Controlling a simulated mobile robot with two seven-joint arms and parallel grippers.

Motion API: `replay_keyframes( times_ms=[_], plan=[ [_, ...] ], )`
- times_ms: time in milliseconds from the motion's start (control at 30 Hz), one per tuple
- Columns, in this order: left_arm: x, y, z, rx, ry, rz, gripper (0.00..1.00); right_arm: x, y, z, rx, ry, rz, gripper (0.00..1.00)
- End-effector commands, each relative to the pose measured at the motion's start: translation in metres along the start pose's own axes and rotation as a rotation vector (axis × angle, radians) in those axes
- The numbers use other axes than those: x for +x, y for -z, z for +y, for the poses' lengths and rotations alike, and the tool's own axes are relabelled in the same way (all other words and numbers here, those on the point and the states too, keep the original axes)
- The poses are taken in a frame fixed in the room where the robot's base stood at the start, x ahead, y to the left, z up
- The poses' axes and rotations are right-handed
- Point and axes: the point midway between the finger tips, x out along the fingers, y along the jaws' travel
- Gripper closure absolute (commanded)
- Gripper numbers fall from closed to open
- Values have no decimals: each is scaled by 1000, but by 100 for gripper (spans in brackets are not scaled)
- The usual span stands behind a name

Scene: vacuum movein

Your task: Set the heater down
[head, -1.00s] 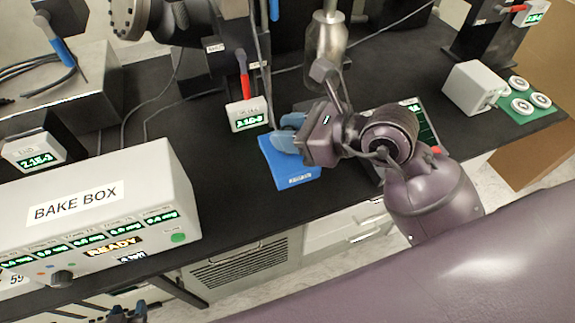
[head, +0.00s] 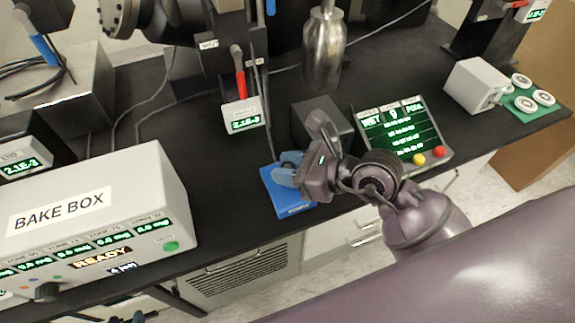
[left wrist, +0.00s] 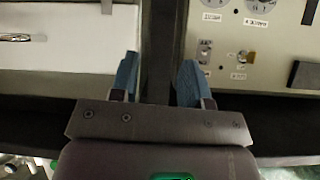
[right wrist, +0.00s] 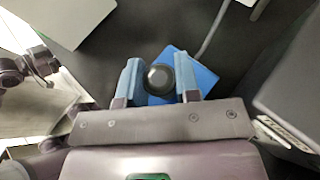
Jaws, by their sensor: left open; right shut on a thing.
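A flat blue square block (head: 290,204), which I take to be the heater, is at the bench's front edge in the head view. In the right wrist view it (right wrist: 203,78) carries a round black knob (right wrist: 158,78). My right gripper (head: 289,172) is shut on this knob; its blue fingers (right wrist: 159,82) stand on either side of it. I cannot tell whether the block touches the bench. My left gripper (left wrist: 158,82) is open and empty, in front of cabinet fronts.
The white bake box (head: 90,215) stands at left on the black bench (head: 225,180). A gauge (head: 242,115) hangs behind the block. A dark grey box (head: 325,122) and a green-screened controller (head: 395,132) are close behind and right. Bare bench lies left of the block.

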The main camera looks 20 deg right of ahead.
Motion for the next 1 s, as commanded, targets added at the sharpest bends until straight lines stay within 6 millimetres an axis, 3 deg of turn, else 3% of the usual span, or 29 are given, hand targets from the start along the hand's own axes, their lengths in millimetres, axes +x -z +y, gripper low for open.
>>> replay_keyframes(
  times_ms=[200,233,400,733,1000],
  plan=[
    [0,-1,0,3,0,-2,57,1,2,0,0,0,-1,100],
    [0,-1,-1,3,0,-2,57,1,2,0,0,0,0,66],
    [0,-1,-1,3,0,-1,57,1,2,0,0,0,0,44],
    [0,1,-1,3,0,1,57,-1,-2,0,-1,0,-1,44],
    [-1,4,-1,3,1,5,57,-41,0,0,-2,1,2,44]
  ],
)
